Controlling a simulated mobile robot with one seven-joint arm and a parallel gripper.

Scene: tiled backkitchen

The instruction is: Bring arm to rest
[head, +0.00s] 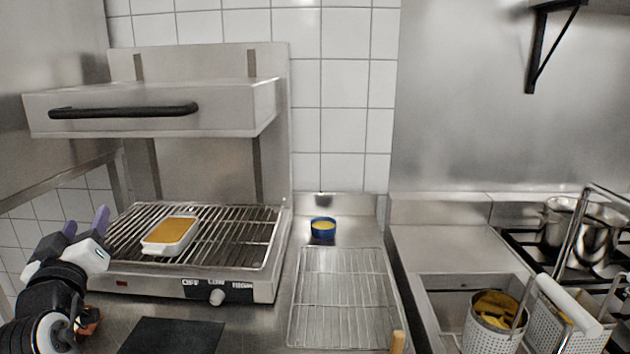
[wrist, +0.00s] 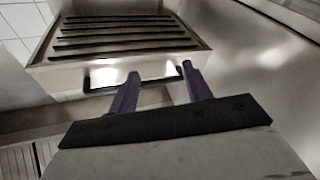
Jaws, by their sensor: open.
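My gripper (head: 86,224) is at the left in the head view, with its two purple fingers pointing up and apart. It is empty and stands beside the left front of the grill. In the wrist view my gripper (wrist: 157,86) is open, with nothing between its fingers. Beyond the fingers, the wrist view shows the raised grill hood (wrist: 75,58) with its slatted underside and dark handle.
A white dish with orange filling (head: 170,234) sits on the grill rack (head: 230,222). The hood's front (head: 180,105) hangs above. A blue bowl (head: 323,228) stands behind a wire rack (head: 342,300). Fryer baskets (head: 492,335) and pots (head: 565,225) are at right.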

